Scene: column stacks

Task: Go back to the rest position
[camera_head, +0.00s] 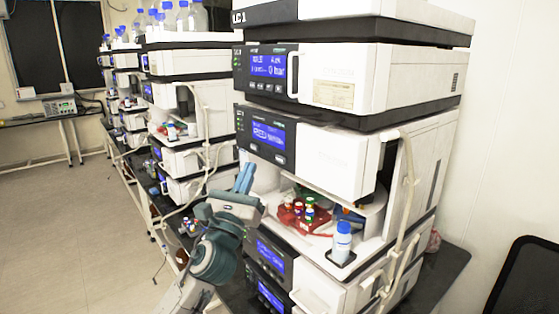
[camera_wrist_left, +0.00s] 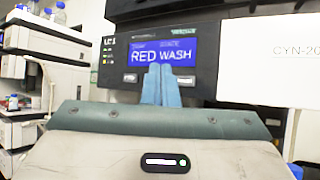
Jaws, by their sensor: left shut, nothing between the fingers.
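My left gripper (camera_head: 246,172) is raised at the front left of the near column stack (camera_head: 345,80). Its two blue fingers are closed together with nothing between them, as the left wrist view also shows (camera_wrist_left: 161,82). In that view the fingers stand in front of a module's blue display (camera_wrist_left: 185,50) that reads "RED WASH" and overlap its lower edge. I cannot tell whether they touch it. My right gripper is not in view.
The near stack's open bay holds a red tray (camera_head: 292,217) with small vials and a blue-capped white bottle (camera_head: 342,243). Beige tubing (camera_head: 407,190) hangs at the right. More stacks (camera_head: 190,110) recede at left. Floor (camera_head: 55,230) is clear.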

